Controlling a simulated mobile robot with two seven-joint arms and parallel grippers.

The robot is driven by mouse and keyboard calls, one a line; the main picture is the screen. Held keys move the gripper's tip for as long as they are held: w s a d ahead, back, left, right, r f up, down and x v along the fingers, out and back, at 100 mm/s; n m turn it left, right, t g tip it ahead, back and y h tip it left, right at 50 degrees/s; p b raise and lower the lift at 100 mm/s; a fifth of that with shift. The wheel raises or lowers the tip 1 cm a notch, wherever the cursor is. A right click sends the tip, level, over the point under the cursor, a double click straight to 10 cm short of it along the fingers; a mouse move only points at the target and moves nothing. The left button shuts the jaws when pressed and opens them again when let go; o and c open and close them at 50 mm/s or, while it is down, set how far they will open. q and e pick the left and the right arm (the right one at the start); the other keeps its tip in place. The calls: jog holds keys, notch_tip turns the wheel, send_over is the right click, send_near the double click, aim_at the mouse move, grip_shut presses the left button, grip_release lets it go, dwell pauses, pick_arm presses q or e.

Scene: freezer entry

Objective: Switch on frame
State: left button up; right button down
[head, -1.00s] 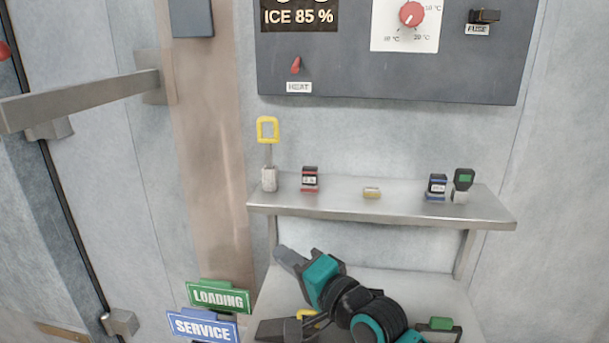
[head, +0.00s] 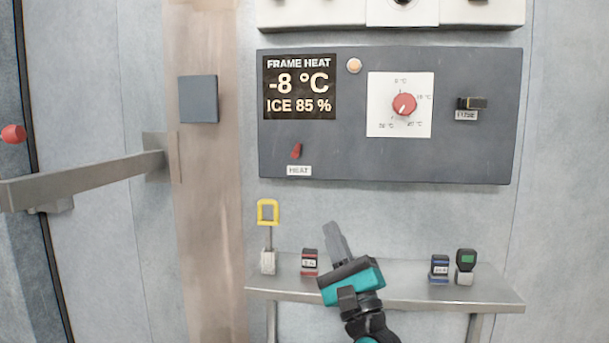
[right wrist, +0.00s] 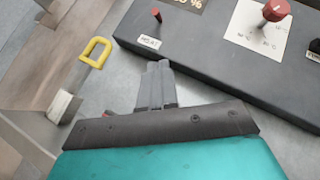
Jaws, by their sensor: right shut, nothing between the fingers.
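The red heat switch (head: 296,151) sits at the lower left of the dark control panel (head: 430,155), above a label reading HEAT (head: 299,170). It also shows in the right wrist view (right wrist: 156,15). The display (head: 300,87) reads FRAME HEAT, -8 °C, ICE 85 %. A pale round lamp (head: 354,66) is beside it. My right gripper (head: 332,228) is shut and empty, below the panel and a little right of the switch, apart from it. In the right wrist view its fingers (right wrist: 156,66) point toward the switch. My left gripper is not in view.
A shelf (head: 420,294) below the panel holds a yellow-handled tool (head: 268,212), a red-and-black block (head: 309,262), a blue-and-black block (head: 439,268) and a green-screened device (head: 466,262). The panel also has a red dial (head: 404,104) and a fuse (head: 472,103). A metal door handle (head: 90,180) juts out at left.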

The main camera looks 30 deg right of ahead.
jog(key=p, duration=0.2)
send_near(297, 149)
jog(key=w+d+f, duration=0.1)
jog(key=w+d, duration=0.1)
jog(key=d, duration=0.1)
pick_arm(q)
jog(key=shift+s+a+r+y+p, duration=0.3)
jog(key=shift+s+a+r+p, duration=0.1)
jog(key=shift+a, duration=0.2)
pick_arm(e)
jog(key=w+a+r, duration=0.2)
jog(key=r, duration=0.1)
jog(key=shift+a+r, duration=0.2)
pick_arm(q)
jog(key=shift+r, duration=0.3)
pick_arm(e)
jog(key=shift+s+a+r, duration=0.15)
jog(key=shift+r, duration=0.15)
